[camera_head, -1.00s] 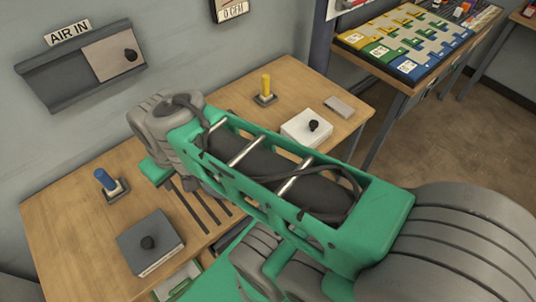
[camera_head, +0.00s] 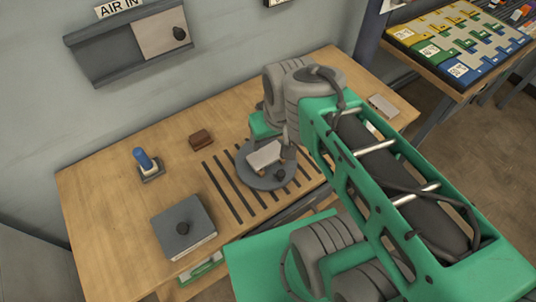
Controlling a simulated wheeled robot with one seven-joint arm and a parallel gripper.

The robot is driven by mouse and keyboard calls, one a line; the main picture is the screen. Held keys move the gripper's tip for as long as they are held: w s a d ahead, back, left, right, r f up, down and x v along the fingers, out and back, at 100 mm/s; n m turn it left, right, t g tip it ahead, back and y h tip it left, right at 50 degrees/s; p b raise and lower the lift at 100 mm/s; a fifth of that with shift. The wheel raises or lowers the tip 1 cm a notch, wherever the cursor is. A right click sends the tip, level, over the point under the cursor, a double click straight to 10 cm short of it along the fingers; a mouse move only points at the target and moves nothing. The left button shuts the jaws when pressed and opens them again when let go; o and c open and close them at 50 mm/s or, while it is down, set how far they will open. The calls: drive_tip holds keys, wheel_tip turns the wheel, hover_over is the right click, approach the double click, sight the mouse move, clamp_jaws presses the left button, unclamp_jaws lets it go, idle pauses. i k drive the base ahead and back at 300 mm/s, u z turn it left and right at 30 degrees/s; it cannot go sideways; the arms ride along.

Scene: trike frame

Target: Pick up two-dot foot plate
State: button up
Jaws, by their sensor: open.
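I cannot pick out the two-dot foot plate for certain, as no dots can be made out. A light metal plate-like piece (camera_head: 265,156) shows over a round grey disc (camera_head: 262,180) on the slotted part of the bench; I cannot tell if it is a loose part. My gripper (camera_head: 284,150) is beside this piece at the end of my green and grey arm, mostly hidden by the wrist. The jaws are open. Whether they touch anything cannot be seen.
A coloured board (camera_head: 455,45) lies on another table. The bench's left is clear.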

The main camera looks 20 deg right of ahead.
sight(266, 156)
drive_tip(key=u, duration=2.9)
drive_tip(key=k, duration=0.35)
drive_tip(key=z, duration=0.3)
